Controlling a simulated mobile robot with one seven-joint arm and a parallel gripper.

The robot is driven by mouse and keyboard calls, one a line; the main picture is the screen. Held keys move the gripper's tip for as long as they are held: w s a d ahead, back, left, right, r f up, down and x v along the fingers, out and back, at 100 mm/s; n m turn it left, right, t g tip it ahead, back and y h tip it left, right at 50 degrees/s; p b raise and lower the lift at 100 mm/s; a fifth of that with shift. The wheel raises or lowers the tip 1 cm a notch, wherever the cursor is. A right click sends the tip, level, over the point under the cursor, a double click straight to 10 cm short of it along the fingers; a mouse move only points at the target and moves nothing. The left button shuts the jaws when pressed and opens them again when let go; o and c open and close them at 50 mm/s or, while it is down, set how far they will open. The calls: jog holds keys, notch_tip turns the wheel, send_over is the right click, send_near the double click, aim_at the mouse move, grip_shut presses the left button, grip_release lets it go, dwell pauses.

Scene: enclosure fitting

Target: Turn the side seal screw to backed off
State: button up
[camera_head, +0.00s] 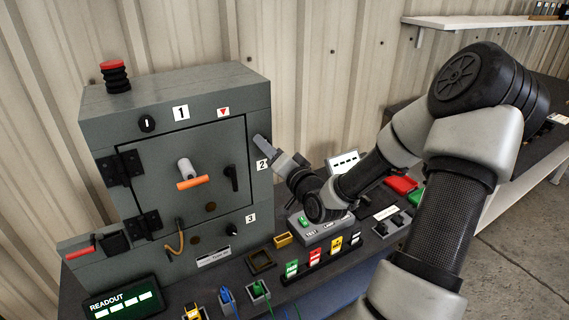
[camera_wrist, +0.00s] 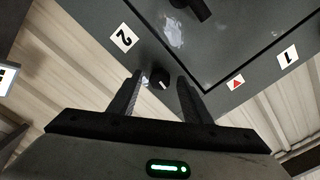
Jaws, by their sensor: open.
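A dark round knob with a small white mark (camera_wrist: 158,79), likely the side seal screw, sits on the cabinet's front face beside the "2" label (camera_wrist: 124,38). My gripper (camera_wrist: 160,82) is open, with one finger on each side of the knob in the wrist view. Contact cannot be told. In the head view my gripper (camera_head: 263,143) is at the upper right of the grey cabinet (camera_head: 180,98), just above the "2" label (camera_head: 262,165), and hides the knob.
The cabinet door carries an orange-tipped handle (camera_head: 192,182) and a black latch (camera_head: 231,178). Another black knob (camera_head: 232,229) is by label "3". A red-topped stack (camera_head: 115,76) stands on the cabinet. A readout (camera_head: 122,301), coloured blocks and a test lamp box (camera_head: 322,229) crowd the bench.

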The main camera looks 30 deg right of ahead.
jog(key=s+p, duration=1.1)
jog(key=s, duration=0.5)
jog(key=shift+s+d+p, duration=0.25)
jog(key=shift+p, duration=0.05)
